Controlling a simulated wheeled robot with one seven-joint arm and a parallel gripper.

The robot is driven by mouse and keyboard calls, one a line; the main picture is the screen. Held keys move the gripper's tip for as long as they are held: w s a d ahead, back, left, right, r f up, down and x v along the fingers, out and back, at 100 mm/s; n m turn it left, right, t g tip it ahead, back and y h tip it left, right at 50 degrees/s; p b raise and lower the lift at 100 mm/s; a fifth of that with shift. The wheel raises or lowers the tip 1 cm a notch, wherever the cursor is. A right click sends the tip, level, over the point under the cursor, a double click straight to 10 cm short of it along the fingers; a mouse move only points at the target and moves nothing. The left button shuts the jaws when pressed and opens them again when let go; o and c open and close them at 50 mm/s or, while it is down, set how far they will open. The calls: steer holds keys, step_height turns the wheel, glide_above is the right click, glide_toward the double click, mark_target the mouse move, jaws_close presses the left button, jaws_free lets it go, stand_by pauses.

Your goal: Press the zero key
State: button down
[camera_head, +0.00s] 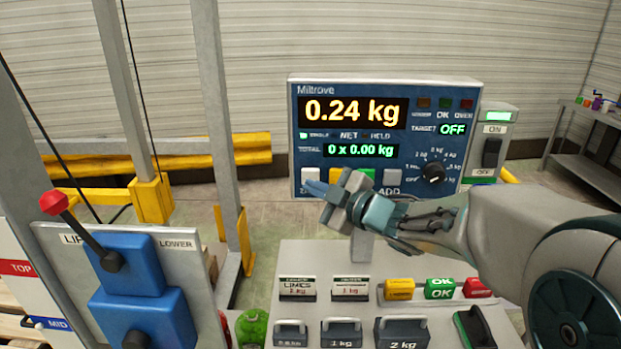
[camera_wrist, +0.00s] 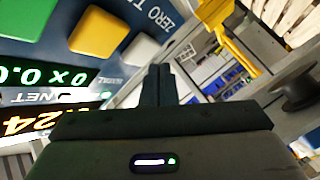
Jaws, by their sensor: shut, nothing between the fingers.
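The scale's blue indicator panel (camera_head: 391,134) stands ahead, and its display (camera_head: 352,111) reads 0.24 kg. The zero key is the pale key (camera_head: 310,174) at the left of its key row; its label is partly hidden by my gripper. In the wrist view the pale zero key (camera_wrist: 140,48) lies beside the yellow key (camera_wrist: 98,30), near the ZERO lettering. My gripper (camera_head: 315,187) is shut and empty, its tips just below the zero key in the head view. In the wrist view the shut fingers (camera_wrist: 160,70) are just right of the key. I cannot tell whether they touch the panel.
A total line (camera_head: 361,151) reads 0 x 0.00 kg. A rotary knob (camera_head: 433,173) and an on/off switch box (camera_head: 491,145) are at the right. A blue lever box (camera_head: 130,265) with a red-knobbed lever is at the left. Weights (camera_head: 402,333) line the front shelf.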

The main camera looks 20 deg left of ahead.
steer(key=shift+w, duration=0.1)
steer(key=shift+w+a, duration=0.1)
steer(key=shift+w, duration=0.2)
steer(key=shift+w, duration=0.35)
stand_by(0.6)
steer(key=shift+s, duration=0.1)
steer(key=shift+s+b, duration=0.35)
steer(key=shift+s, duration=0.35)
steer(key=shift+s, duration=0.1)
steer(key=s, duration=0.2)
steer(key=s+d+b, duration=0.1)
steer(key=s, duration=0.1)
steer(key=shift+s+d, duration=0.2)
steer(key=shift+s, duration=0.1)
stand_by(0.6)
